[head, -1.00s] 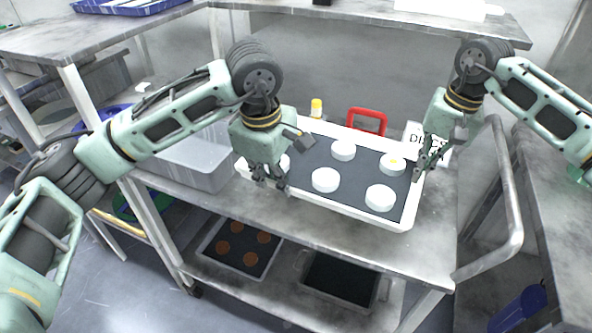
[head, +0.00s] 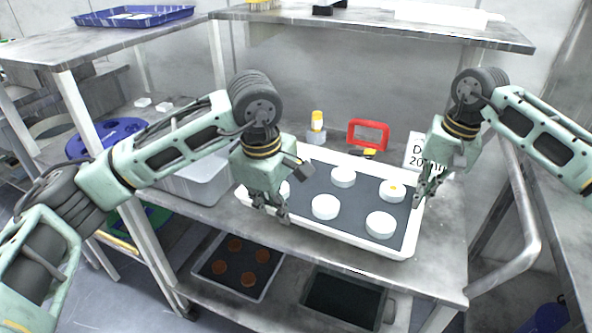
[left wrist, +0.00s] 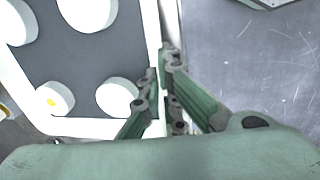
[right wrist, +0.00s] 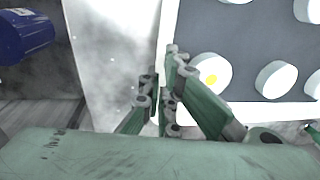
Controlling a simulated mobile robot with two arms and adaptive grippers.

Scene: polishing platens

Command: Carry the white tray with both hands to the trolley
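The white tray (head: 330,234) has a dark lining and rests on the metal worktop, with several white discs on it; one disc (head: 392,190) has a yellow mark. My left gripper (head: 283,212) is at the tray's left end, and in the left wrist view its fingers (left wrist: 168,55) are closed together on the white rim. My right gripper (head: 417,203) is at the right end; in the right wrist view its fingers (right wrist: 172,55) also close on the rim. A gap under the tray cannot be made out. I cannot identify the trolley with certainty.
A grey bin (head: 205,180) stands left of the tray. A shelf below holds a tray of brown discs (head: 270,284). A metal rail (head: 525,245) is at right.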

